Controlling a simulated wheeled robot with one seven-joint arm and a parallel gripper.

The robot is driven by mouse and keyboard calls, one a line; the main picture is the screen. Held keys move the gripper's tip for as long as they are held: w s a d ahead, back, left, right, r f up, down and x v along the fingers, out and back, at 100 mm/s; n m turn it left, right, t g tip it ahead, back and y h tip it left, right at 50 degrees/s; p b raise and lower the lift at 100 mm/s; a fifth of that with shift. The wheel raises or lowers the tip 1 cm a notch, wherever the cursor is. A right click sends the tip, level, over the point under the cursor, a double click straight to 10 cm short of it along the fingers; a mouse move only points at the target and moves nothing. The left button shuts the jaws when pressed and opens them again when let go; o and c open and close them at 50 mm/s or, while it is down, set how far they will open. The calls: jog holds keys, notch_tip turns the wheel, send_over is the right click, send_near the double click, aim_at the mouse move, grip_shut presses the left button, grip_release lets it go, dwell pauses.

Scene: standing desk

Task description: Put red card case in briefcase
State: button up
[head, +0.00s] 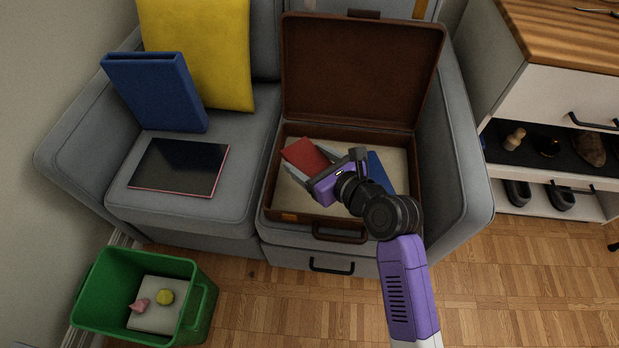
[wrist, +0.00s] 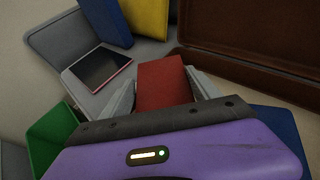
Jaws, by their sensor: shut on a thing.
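The red card case (head: 305,155) is between the fingers of my gripper (head: 305,168), which is shut on it. It also shows between the two fingers in the wrist view (wrist: 163,82). The open brown briefcase (head: 348,78) rests on the right seat of the grey sofa, its lid raised against the backrest. My gripper and the card case are over the left part of the briefcase's pale interior. I cannot tell whether the case touches the bottom. A blue flat item (head: 379,172) lies in the briefcase, partly hidden behind my arm.
A dark tablet (head: 180,167) with a red edge lies on the left seat. A blue binder (head: 157,92) and a yellow cushion (head: 205,45) lean behind it. A green bin (head: 200,318) stands on the floor at lower left. A shoe cabinet (head: 550,90) is at right.

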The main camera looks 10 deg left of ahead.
notch_tip(320, 180, down, 5)
jog(key=b, duration=0.2)
jog(key=shift+f+b, duration=0.2)
jog(key=shift+b, duration=0.1)
jog(key=shift+r, duration=0.15)
jog(key=shift+f, duration=0.2)
jog(key=shift+f, duration=0.35)
jog(key=shift+f, duration=0.1)
jog(key=o, duration=1.4)
